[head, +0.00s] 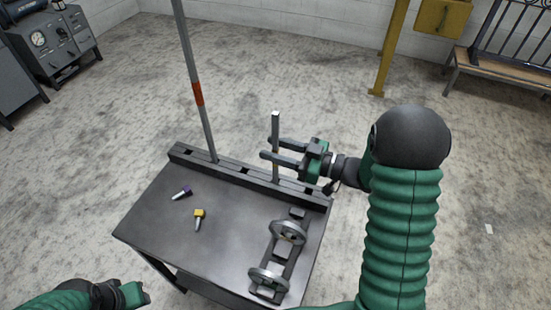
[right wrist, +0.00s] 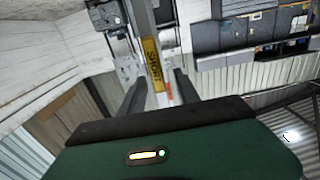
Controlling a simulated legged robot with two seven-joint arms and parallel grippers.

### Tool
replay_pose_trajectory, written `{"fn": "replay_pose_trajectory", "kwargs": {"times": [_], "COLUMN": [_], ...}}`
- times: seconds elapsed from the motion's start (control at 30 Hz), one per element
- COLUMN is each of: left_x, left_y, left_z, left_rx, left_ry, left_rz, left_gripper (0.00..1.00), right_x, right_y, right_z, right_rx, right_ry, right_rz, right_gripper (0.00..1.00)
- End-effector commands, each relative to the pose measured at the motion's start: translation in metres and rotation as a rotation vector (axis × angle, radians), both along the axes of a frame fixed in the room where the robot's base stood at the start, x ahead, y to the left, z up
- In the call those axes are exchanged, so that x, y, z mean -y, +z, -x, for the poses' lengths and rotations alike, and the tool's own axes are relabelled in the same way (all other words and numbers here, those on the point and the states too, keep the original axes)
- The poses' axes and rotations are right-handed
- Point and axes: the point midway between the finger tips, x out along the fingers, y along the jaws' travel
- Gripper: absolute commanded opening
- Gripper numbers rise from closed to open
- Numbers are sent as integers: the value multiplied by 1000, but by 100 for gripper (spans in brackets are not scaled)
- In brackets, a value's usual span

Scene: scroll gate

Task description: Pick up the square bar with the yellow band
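The short square bar (head: 276,122) stands upright in the slotted rail along the table's far edge. Its yellow band with dark lettering (right wrist: 153,65) shows in the right wrist view; in the head view I cannot make the band out. My right gripper (head: 270,147) is level with the bar's upper half, its two fingers open on either side of it. In the right wrist view the bar stands between the fingers, with gaps visible. My left gripper (head: 135,292) is low at the left, away from the table's rail; its fingers are unclear.
A tall grey pole with a red-orange band (head: 197,95) stands in the rail (head: 235,175) to the left. The table's left half is mostly clear.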

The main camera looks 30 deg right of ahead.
Motion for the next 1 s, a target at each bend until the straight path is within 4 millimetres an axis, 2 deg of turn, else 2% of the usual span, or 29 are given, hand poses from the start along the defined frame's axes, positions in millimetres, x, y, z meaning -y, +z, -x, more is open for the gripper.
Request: {"fn": "replay_pose_trajectory", "kwargs": {"times": [0.03, 0.13, 0.37, 0.67, 1.0], "left_x": [0, 0, 0, 0, 0], "left_y": [-7, -8, -7, -7, -8], "left_z": [0, 0, 0, 0, 0], "left_rx": [0, 0, 0, 0, 0], "left_ry": [0, 0, 0, 0, 0], "left_rz": [0, 0, 0, 0, 0], "left_gripper": [36, 36, 36, 36, 36], "right_x": [-8, -16, -19, -18, -18], "right_y": [-4, -2, 0, 0, -1], "right_z": [-8, -18, -21, -21, -21], "right_rx": [2, 1, 1, 1, 0], "right_ry": [4, 2, -1, -1, -2], "right_rz": [1, 1, -1, -1, 0], "right_gripper": [38, 38, 38, 2, 0]}}
